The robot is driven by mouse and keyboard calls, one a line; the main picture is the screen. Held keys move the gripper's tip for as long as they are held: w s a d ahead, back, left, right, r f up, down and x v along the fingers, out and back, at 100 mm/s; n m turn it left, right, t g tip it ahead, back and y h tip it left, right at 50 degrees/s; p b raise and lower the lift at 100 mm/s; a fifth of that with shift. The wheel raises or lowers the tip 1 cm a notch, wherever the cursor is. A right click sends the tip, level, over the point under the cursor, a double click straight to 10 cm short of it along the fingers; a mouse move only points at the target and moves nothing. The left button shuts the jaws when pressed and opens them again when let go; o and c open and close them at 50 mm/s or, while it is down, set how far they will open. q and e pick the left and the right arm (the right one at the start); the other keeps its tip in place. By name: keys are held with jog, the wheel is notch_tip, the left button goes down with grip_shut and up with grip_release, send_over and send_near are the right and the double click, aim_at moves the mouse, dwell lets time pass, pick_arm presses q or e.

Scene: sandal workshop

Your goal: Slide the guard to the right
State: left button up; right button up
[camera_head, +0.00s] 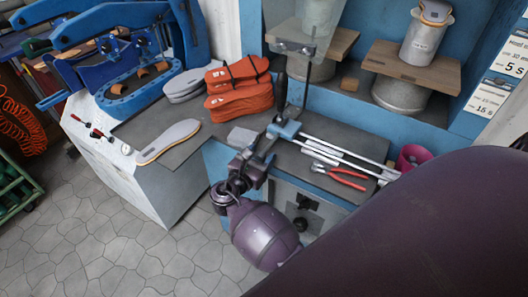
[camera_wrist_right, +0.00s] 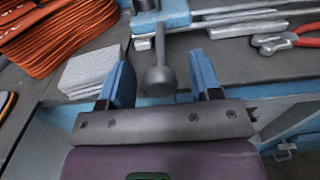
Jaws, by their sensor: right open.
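The guard is a clear panel (camera_head: 303,38) at the top of the head view, clamped to an upright dark rod. The rod appears to stand at a blue slider block (camera_head: 286,130) at the left part of two pale rails (camera_head: 345,152). The block also shows in the right wrist view (camera_wrist_right: 172,15), where a grey handle with a rounded end (camera_wrist_right: 159,78) points from it towards me. My right gripper (camera_wrist_right: 163,82) is open, with one blue finger on each side of the handle's end. Gaps show on both sides. It also shows in the head view (camera_head: 256,160), beside the bench's front edge.
Red pliers (camera_head: 340,176) lie in front of the rails, with a pink cup (camera_head: 411,157) near their right end. A grey block (camera_head: 242,137) and stacked orange soles (camera_head: 239,90) are at the left. A blue shelf with presses stands behind.

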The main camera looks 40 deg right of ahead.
pick_arm(q)
jog(key=shift+s+d+f, duration=0.1)
jog(key=shift+s, duration=0.2)
pick_arm(e)
grip_shut()
pick_arm(q)
jog(key=shift+w, duration=0.2)
pick_arm(e)
jog(key=shift+d, duration=0.1)
